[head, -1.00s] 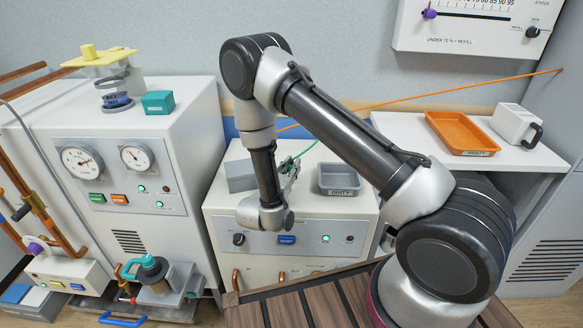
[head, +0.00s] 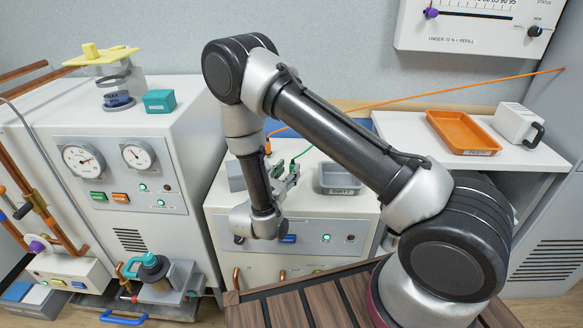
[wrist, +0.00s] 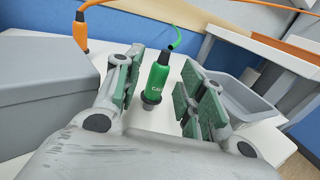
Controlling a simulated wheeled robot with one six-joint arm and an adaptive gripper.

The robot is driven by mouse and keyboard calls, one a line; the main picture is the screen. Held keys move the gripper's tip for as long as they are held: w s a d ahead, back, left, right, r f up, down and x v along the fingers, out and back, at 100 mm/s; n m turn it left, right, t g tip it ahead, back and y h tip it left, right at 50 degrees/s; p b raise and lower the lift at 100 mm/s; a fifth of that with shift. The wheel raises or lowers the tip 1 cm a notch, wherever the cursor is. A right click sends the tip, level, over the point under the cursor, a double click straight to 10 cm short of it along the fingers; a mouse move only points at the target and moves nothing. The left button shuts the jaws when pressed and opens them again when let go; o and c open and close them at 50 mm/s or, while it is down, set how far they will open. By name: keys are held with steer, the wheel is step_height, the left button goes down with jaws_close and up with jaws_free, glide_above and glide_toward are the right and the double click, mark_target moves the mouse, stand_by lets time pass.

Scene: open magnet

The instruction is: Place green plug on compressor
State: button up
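The green plug (wrist: 157,77), with a green cable curving up from its top, stands upright in the wrist view above a white top. My gripper (wrist: 160,88) is open, its green-padded fingers on either side of the plug with gaps visible. In the head view my gripper (head: 287,180) is over the middle white cabinet (head: 345,207); the plug itself is hidden there and only its green cable (head: 302,154) shows. No compressor label is readable; the white cabinet with two gauges (head: 180,130) at the left may be it.
An orange tray (head: 463,132) and a white mug-like container (head: 517,124) stand on the right shelf. A teal box (head: 159,101) sits on the gauge cabinet.

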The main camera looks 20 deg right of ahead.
steer(key=v, duration=0.8)
steer(key=shift+s+a, duration=0.15)
steer(key=shift+s, duration=0.05)
steer(key=s+d+r+m+g+h, duration=0.1)
steer(key=s+d+r+m+g, duration=0.1)
steer(key=d+r+m+g, duration=0.6)
steer(key=s+d+r+m+g+h, duration=0.15)
steer(key=d+r+m+g, duration=0.4)
steer(key=d+r, duration=0.6)
steer(key=s+d+r+m+t+y, duration=0.1)
steer(key=s+r+m+t+y, duration=0.1)
steer(key=s+r+m+y, duration=0.4)
steer(key=s+d+r+m+t+y, duration=0.2)
steer(key=s+r+m+y, duration=0.4)
steer(key=s, duration=0.9)
steer(key=shift+d+m+y, duration=0.15)
steer(key=shift+m+y, duration=0.9)
steer(key=shift+m, duration=0.2)
